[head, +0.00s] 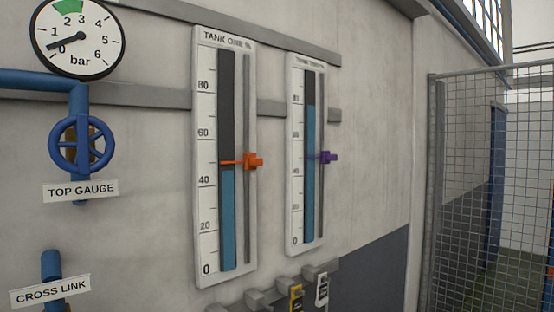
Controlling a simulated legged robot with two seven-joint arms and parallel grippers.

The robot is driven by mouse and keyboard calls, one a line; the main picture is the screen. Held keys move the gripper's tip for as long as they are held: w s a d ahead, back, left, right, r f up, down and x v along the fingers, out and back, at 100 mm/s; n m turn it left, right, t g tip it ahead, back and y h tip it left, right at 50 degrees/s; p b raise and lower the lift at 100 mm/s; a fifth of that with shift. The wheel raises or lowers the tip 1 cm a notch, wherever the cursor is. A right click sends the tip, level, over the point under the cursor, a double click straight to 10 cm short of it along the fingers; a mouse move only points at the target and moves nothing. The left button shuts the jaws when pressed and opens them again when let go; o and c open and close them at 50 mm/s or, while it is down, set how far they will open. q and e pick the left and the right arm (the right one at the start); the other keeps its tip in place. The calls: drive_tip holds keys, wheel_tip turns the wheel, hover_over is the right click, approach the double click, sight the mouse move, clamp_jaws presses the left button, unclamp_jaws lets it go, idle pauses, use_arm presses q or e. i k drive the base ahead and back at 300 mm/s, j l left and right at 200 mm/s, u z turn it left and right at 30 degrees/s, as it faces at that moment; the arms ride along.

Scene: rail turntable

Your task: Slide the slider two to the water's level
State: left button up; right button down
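The tank two gauge (291,215) is a white upright panel on the wall, right of the tank one gauge. Its blue water column (310,185) tops out just below its 80 mark, with a dark part above. Slider two, a purple block with a pointer (329,157), sits on the grey rail (321,215) at the column's right, between the 40 and 60 marks. It is well below the water's top. Neither of my grippers is in view.
The tank one gauge (207,245) has an orange slider (253,162) close to its water top. Left are a bar dial (80,55) and a blue handwheel (82,144). Tagged brackets (296,292) stick out below the gauges. A mesh fence (475,190) stands at the right.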

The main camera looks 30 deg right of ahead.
sight(325, 157)
drive_tip(key=z, duration=1.25)
